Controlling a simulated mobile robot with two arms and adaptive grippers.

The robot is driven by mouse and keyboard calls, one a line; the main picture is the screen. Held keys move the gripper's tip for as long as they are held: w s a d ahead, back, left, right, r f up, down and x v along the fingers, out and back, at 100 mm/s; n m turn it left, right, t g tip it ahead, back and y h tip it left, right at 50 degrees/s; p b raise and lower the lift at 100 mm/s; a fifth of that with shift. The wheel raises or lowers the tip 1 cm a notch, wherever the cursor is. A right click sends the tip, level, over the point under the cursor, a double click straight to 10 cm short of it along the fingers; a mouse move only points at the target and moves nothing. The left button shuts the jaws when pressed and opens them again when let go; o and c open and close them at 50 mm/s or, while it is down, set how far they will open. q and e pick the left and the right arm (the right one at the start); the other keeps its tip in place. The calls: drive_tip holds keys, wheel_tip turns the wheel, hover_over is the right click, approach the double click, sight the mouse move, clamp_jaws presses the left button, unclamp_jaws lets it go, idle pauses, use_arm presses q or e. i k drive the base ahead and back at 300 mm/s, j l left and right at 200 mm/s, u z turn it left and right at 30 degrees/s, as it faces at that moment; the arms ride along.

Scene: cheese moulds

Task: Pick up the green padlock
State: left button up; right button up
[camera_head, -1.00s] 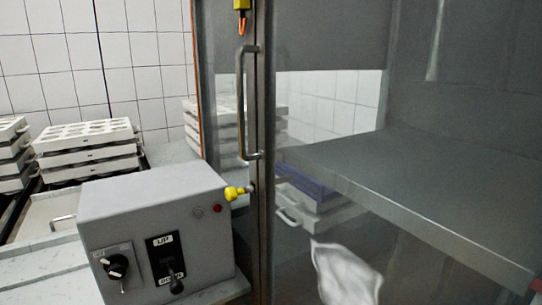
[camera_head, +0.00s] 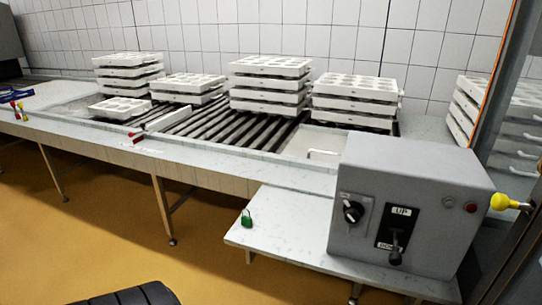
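The green padlock (camera_head: 247,219) rests on the pale low shelf (camera_head: 287,232), near its left end and to the left of the grey control box. It looks small, with a thin shackle at its top. Nothing covers it. Neither of my grippers shows in the head view.
The grey control box (camera_head: 408,204) with a knob and a lever stands on the shelf's right part. A yellow knob (camera_head: 500,202) sticks out at the right. Stacks of white moulds (camera_head: 268,86) stand on the roller conveyor (camera_head: 215,124) behind. Orange floor (camera_head: 110,220) is open at the left.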

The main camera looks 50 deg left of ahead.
sight(246, 221)
drive_tip(key=u, duration=1.85)
